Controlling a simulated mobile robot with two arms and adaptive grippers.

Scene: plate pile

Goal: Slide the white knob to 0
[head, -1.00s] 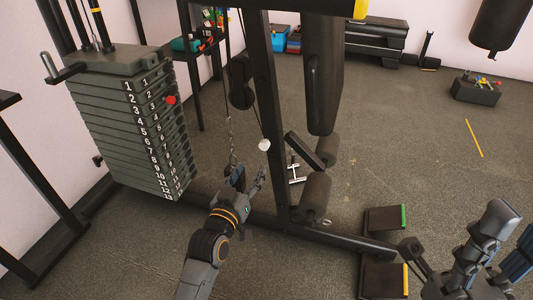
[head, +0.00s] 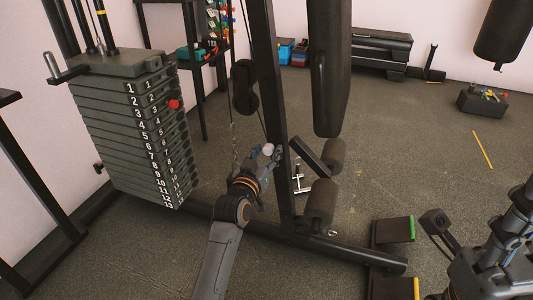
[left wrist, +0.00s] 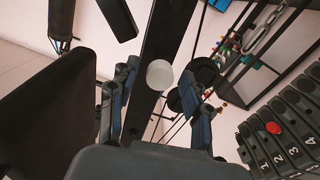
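The white knob (head: 268,149) is a small pale ball in front of the dark upright post of the weight machine in the head view. In the left wrist view the knob (left wrist: 160,75) shows in the gap between my two fingers, seemingly a little beyond them. My left gripper (head: 264,162) is at the knob, with its fingers apart. The wrist view also shows the left gripper (left wrist: 157,105) open; I cannot tell whether a finger touches the knob. My right arm shows at the right edge of the head view, but its fingers cannot be made out.
The weight stack (head: 140,130) with numbered plates and a red pin (head: 174,104) stands to the left. A roller pad (head: 320,202) is right of the post. Black blocks (head: 392,230) lie on the floor. A shelf (head: 195,60) stands behind.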

